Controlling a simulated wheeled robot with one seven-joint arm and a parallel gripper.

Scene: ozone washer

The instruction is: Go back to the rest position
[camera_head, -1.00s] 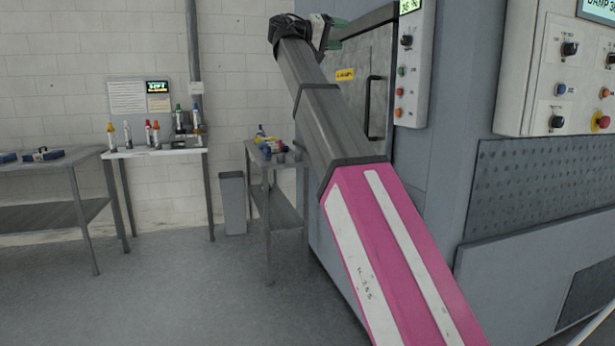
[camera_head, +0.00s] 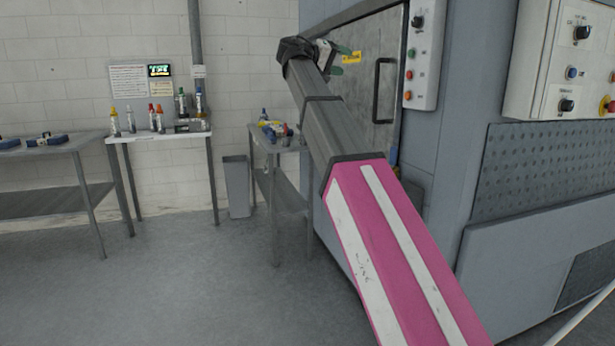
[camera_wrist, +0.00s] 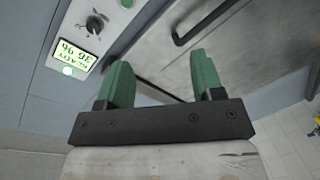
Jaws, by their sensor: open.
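My gripper (camera_head: 344,63) is at the end of my raised arm, in front of the grey metal door (camera_head: 345,100) of the large machine. In the wrist view its two green fingers (camera_wrist: 163,85) stand apart with nothing between them. The door looks closed, and its dark bar handle (camera_head: 380,90) lies to the right of my gripper in the head view. The handle also shows beyond the fingers in the wrist view (camera_wrist: 205,22).
A control box (camera_head: 424,55) is beside the door, with a lit display (camera_wrist: 77,52). A larger panel (camera_head: 560,60) is at right. A small side table (camera_head: 284,143) holds several items. A shelf with bottles (camera_head: 160,134), a workbench (camera_head: 50,149) and a bin (camera_head: 238,187) stand left. Floor at left is clear.

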